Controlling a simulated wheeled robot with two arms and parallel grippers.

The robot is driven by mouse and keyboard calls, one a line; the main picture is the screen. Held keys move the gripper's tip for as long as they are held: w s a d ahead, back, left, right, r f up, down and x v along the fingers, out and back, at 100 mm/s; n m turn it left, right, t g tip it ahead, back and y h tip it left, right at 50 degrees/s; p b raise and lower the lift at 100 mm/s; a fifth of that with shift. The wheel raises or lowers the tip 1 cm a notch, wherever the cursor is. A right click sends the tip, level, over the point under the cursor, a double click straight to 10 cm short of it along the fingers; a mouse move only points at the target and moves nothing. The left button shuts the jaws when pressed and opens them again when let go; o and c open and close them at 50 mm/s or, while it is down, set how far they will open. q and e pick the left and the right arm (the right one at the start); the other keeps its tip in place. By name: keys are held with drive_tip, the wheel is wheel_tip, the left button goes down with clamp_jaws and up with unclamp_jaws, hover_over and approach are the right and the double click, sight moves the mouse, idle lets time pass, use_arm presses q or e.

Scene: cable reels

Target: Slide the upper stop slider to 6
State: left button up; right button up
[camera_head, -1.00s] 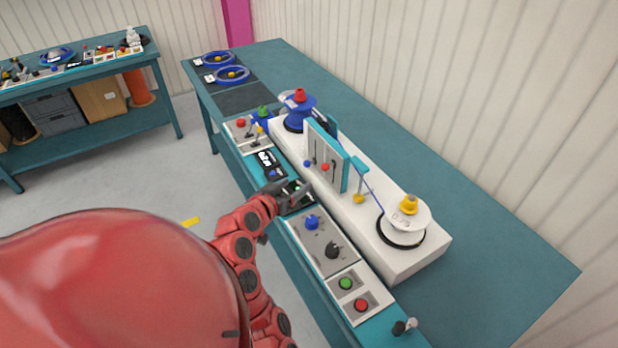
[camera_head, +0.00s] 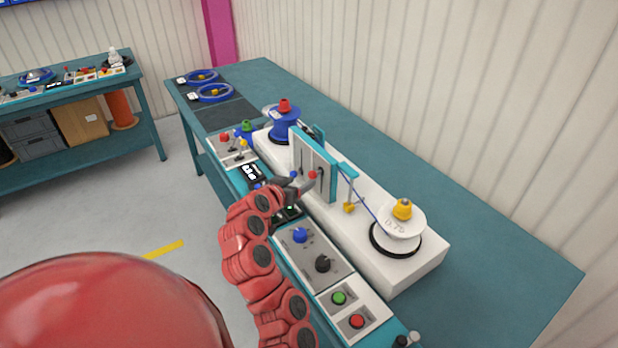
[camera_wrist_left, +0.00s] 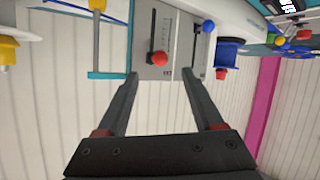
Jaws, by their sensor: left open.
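The slider panel (camera_head: 327,181) is a pale plate with a teal edge, upright on the white machine. It carries a red knob (camera_head: 312,175) and a blue knob (camera_head: 294,174) on separate slots. In the left wrist view the red knob (camera_wrist_left: 158,58) sits at a slot with a scale, and the blue knob (camera_wrist_left: 208,26) is farther right. I cannot read which slider is the upper stop, nor the scale numbers. My left gripper (camera_head: 304,186) is open at the panel; in the wrist view its fingertips (camera_wrist_left: 160,74) lie either side of the red knob, just short of it.
The white machine carries a blue reel (camera_head: 285,124) and a white reel (camera_head: 397,232) with a yellow top, with a cable running to it. A control box with blue and black dials (camera_head: 312,255) and a green-and-red button box (camera_head: 348,308) lie in front. The table behind is clear.

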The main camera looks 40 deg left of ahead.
sight(310, 177)
use_arm(q)
drive_tip(key=shift+p+x, duration=0.85)
drive_tip(key=shift+x, duration=2.7)
clamp_jaws()
drive_tip(key=shift+f, duration=0.15)
drive_tip(key=shift+f+b, duration=0.85)
drive_tip(key=shift+b, duration=0.25)
unclamp_jaws()
